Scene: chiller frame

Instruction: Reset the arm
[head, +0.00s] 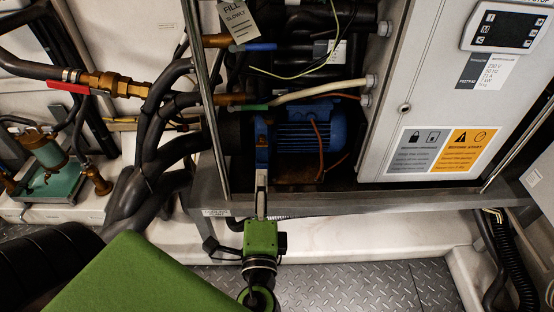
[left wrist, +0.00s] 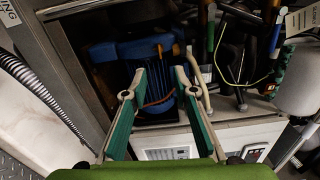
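My left gripper (head: 261,182) has a green body and reaches up from the bottom middle of the head view. Its fingers are seen edge-on there, in front of the frame's lower opening and just below the blue motor (head: 308,138). In the left wrist view, the two fingers of my left gripper (left wrist: 159,75) stand apart with nothing between their tips. The blue motor (left wrist: 125,50) shows behind them; contact with it cannot be told. My right gripper is not in view.
The grey control cabinet (head: 420,100) stands at the right, above the frame's bottom rail (head: 350,203). Black hoses (head: 150,140) and a brass valve with a red handle (head: 66,87) crowd the left. A paper tag (head: 238,20) hangs at the top. Checker-plate floor (head: 370,285) is clear below.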

